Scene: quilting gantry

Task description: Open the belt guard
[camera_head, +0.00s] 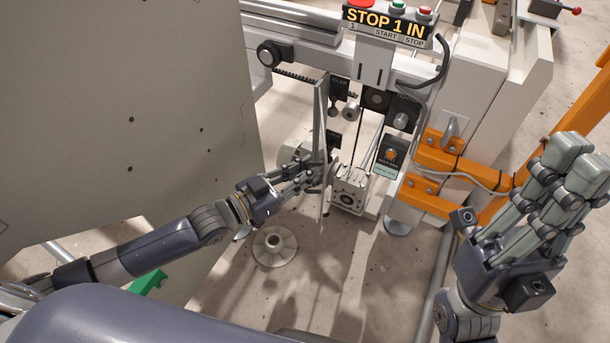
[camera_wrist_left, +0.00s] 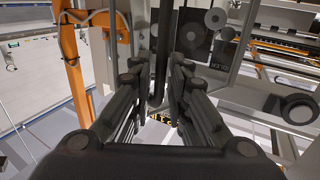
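The belt guard (camera_head: 321,130) is a thin grey upright panel, seen nearly edge-on in the head view. It stands out from the machine, and the pulleys (camera_head: 376,99) and dark belt (camera_head: 359,130) to its right are exposed. My left gripper (camera_head: 312,176) is at the guard's lower left side. In the left wrist view its fingers (camera_wrist_left: 160,85) stand apart on either side of a dark upright bar (camera_wrist_left: 163,45), with gaps visible. I cannot tell whether they touch the guard. My right gripper (camera_head: 575,160) is raised at the right, empty, its fingers straight.
A STOP 1 IN panel (camera_head: 388,24) with buttons sits above the pulleys. A motor or gearbox block (camera_head: 350,190) is just right of the guard. Orange brackets (camera_head: 430,172) and a cable stand to the right. A large grey panel (camera_head: 120,110) fills the left.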

